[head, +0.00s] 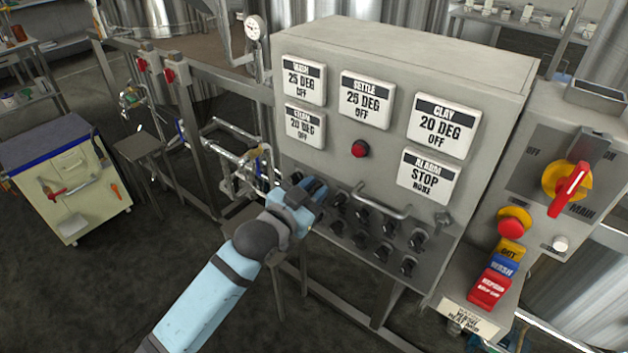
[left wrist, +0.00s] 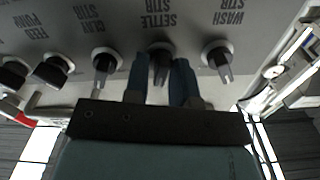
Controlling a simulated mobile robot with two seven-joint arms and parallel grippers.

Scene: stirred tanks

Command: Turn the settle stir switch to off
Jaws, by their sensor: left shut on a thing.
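My left gripper (head: 312,191) is at the left end of the rows of black switches on the grey control box (head: 310,165). In the left wrist view, which is upside down, my two blue fingers (left wrist: 161,75) are on either side of the settle stir switch (left wrist: 160,62), under the label "SETTLE STIR", shut on it. Its pointer lies between the fingers, so its exact setting is hard to tell. In the head view my gripper hides this switch. The settle display (head: 366,98) reads "SETTLE 25 DEG OFF". My right gripper is not in view.
The wash stir switch (left wrist: 217,58) and another stir switch (left wrist: 105,62) sit close on each side of my fingers. A metal bar handle (head: 380,203) stands out above the switches. A red emergency button (head: 512,222) and a main switch (head: 567,183) are at the right.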

